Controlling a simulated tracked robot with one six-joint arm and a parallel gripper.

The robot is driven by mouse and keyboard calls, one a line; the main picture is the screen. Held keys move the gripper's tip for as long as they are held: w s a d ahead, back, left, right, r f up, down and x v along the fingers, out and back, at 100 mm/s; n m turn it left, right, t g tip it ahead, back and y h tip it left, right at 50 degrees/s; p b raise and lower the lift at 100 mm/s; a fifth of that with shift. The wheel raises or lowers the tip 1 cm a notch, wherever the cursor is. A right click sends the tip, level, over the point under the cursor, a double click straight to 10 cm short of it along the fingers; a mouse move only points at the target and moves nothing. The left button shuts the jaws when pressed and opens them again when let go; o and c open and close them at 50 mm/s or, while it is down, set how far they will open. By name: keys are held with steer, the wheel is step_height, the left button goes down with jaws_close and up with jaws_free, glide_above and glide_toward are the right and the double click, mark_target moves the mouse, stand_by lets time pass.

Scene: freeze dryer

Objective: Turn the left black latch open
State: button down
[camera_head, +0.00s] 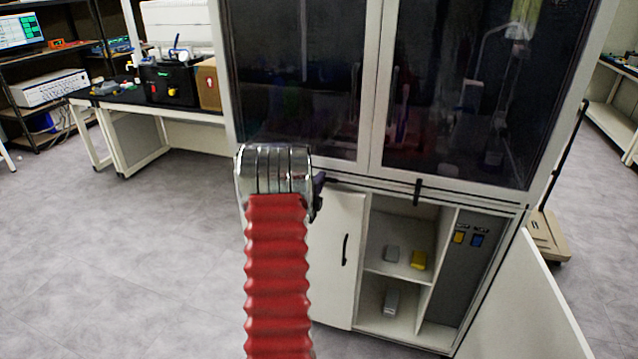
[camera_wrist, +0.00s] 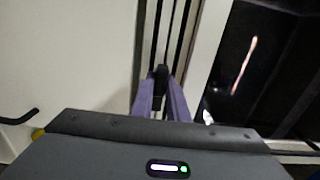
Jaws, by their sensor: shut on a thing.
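The left black latch (camera_wrist: 161,74) shows in the wrist view between the two purple fingers of my gripper (camera_wrist: 161,86), on the pale frame of the freeze dryer. My gripper is shut on it. In the head view, my gripper (camera_head: 319,182) is mostly behind my red and silver arm, with only a dark edge showing at the cabinet's left front. The left latch is hidden there. A second black latch (camera_head: 417,192) stands upright on the frame below the right glass door (camera_head: 475,100).
Below the glass doors, a closed white door (camera_head: 337,255) with a black handle (camera_head: 345,249) is at left. Open shelves (camera_head: 400,268) hold small grey and yellow things. An open white door (camera_head: 525,300) juts out at lower right. Grey floor (camera_head: 130,260) is clear at left.

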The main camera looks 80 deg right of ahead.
steer(key=shift+s, duration=0.2)
stand_by(0.3)
steer(key=c, duration=1.8)
jaws_free()
steer(key=shift+w, duration=0.1)
steer(key=shift+o, duration=0.2)
steer(key=shift+a, duration=0.1)
steer(key=w+a, duration=0.1)
steer(key=a, duration=1.2)
steer(key=shift+a, duration=0.3)
steer(key=shift+w+f, duration=0.15)
